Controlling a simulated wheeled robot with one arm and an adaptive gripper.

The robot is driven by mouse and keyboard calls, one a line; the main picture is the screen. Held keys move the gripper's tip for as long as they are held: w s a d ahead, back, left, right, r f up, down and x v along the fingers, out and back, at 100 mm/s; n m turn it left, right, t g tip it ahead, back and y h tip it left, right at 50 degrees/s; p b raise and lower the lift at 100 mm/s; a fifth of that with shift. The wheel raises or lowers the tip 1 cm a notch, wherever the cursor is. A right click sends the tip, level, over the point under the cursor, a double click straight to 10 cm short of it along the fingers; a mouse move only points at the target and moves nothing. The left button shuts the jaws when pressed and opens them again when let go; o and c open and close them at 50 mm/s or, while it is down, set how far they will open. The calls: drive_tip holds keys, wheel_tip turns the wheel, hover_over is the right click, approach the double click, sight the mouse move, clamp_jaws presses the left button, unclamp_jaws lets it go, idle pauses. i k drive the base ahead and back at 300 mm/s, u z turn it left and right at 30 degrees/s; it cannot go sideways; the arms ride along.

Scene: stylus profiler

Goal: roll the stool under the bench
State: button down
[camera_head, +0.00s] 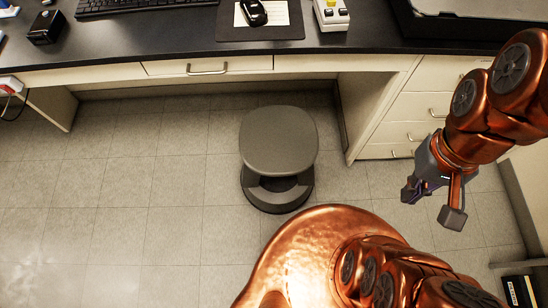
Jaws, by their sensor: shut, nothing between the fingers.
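The stool (278,143) has a grey rounded seat on a dark round base. It stands upright on the tiled floor, in front of the bench and clear of its front edge. The bench (110,76) has a black top, cream drawer fronts and an open knee space below. My gripper (430,202) is to the right of the stool, in front of the drawer stack, and apart from the stool. It is shut and empty. My copper-coloured body hides the floor just in front of the stool.
A drawer stack (407,107) bounds the knee space on the right, and a side panel (52,105) stands at the left. Floor left of the stool is clear. A keyboard (140,6), a mouse (254,12) and a small control box (331,14) lie on the bench top.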

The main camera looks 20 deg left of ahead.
sight(279, 145)
drive_tip(key=u, duration=0.65)
drive_tip(key=k, duration=0.6)
drive_tip(key=u, duration=1.05)
drive_tip(key=k, duration=0.4)
drive_tip(key=u, duration=1.15)
